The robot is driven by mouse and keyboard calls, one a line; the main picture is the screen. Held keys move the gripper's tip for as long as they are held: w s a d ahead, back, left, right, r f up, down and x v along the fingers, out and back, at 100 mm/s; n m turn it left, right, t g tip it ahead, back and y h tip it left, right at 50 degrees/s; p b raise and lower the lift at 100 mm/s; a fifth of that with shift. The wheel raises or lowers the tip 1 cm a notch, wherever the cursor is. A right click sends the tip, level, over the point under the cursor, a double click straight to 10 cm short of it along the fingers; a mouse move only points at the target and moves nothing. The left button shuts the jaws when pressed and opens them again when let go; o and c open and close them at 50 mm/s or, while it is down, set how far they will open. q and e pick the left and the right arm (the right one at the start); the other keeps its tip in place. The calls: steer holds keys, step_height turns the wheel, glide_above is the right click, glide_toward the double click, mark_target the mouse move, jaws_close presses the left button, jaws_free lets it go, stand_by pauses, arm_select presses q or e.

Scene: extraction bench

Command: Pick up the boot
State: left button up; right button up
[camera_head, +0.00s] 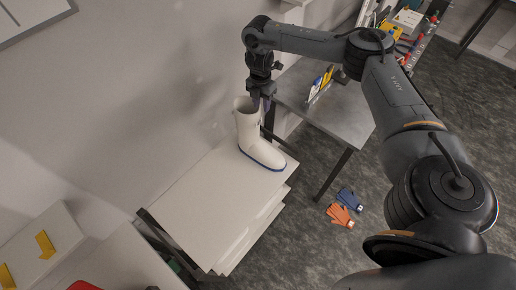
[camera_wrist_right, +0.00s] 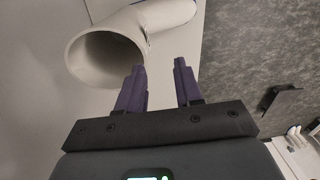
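A white boot (camera_head: 247,128) with a blue sole stands upright on the white shelf unit (camera_head: 209,212) by the wall. It also shows in the right wrist view (camera_wrist_right: 165,17), with its round open top facing the camera. My right gripper (camera_head: 262,103) is just above the boot's shaft, at its upper right edge. In the right wrist view its two purple fingers (camera_wrist_right: 158,72) are apart, with nothing held between them. The fingertips are close to the boot's rim; I cannot tell if they touch it. My left gripper is not in view.
A grey table (camera_head: 335,112) with small tools stands behind and right of the boot. Orange gloves (camera_head: 340,214) and blue gloves (camera_head: 349,198) lie on the dark floor. Yellow arrow signs (camera_head: 45,244) are at lower left. The shelf top in front of the boot is clear.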

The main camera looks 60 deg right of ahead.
mark_target(259, 111)
steer(key=shift+t, duration=0.3)
steer(key=shift+w+d+f+p, duration=0.1)
steer(key=shift+w+f+p, duration=0.25)
steer(key=shift+f, duration=1.15)
steer(key=shift+w+d+f+p, duration=0.2)
steer(key=shift+f+p, duration=0.2)
steer(key=shift+f, duration=1.05)
steer(key=shift+w+d+f+p, duration=0.1)
steer(key=shift+w+f+p, duration=0.25)
steer(key=shift+f, duration=1.15)
steer(key=shift+f, duration=0.2)
jaws_close()
steer(key=shift+a, duration=0.1)
